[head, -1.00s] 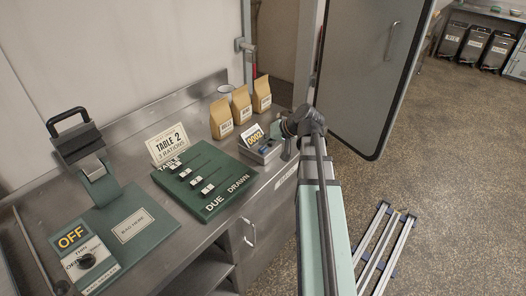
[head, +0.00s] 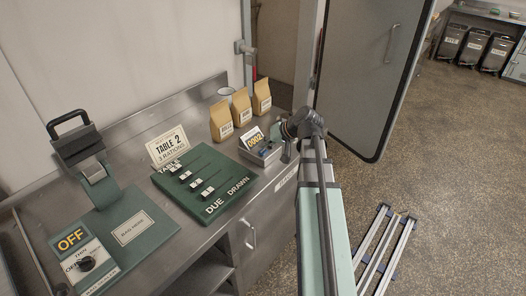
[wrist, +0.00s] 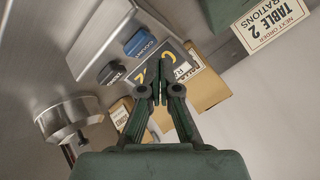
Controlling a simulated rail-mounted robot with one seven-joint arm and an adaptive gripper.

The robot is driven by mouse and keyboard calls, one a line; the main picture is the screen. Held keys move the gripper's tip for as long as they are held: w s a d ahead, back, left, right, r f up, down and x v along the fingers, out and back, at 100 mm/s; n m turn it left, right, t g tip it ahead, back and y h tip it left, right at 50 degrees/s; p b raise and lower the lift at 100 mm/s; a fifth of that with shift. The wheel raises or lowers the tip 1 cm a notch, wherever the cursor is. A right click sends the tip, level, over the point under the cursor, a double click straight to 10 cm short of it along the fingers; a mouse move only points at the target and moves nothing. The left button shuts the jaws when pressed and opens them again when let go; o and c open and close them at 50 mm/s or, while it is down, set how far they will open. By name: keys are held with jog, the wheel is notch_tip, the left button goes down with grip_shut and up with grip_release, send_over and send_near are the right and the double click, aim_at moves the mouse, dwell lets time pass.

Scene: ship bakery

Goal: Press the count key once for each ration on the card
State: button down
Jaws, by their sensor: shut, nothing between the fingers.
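The order card (head: 168,146) stands upright on the counter and reads Table 2, 3 rations. The counter box (head: 262,152) stands right of the green board, and its yellow display (head: 256,138) appears to read 0002. In the wrist view the blue count key (wrist: 139,42) is at the upper middle, with a dark key (wrist: 112,73) below it. My gripper (wrist: 160,72) is shut and empty, over the display's edge in that view and apart from the blue key in the picture. In the head view my arm hides most of the gripper.
The green due/drawn board (head: 207,183) with sliders lies left of the counter box. Several paper bags (head: 242,106) stand behind it. A bag sealer (head: 86,165) stands at left. An open door (head: 372,75) is right of my arm.

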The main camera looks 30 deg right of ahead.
aim_at(265, 151)
jog(key=shift+f, duration=0.15)
jog(key=shift+f+b, duration=0.3)
jog(key=shift+f+b, duration=0.3)
jog(key=shift+f, duration=0.15)
dwell(1.0)
jog(key=shift+r, duration=0.2)
jog(key=shift+r+p, duration=0.55)
jog(key=shift+r, duration=0.15)
jog(key=shift+r, duration=0.1)
jog(key=shift+r+p, duration=1.5)
jog(key=shift+r, duration=0.9)
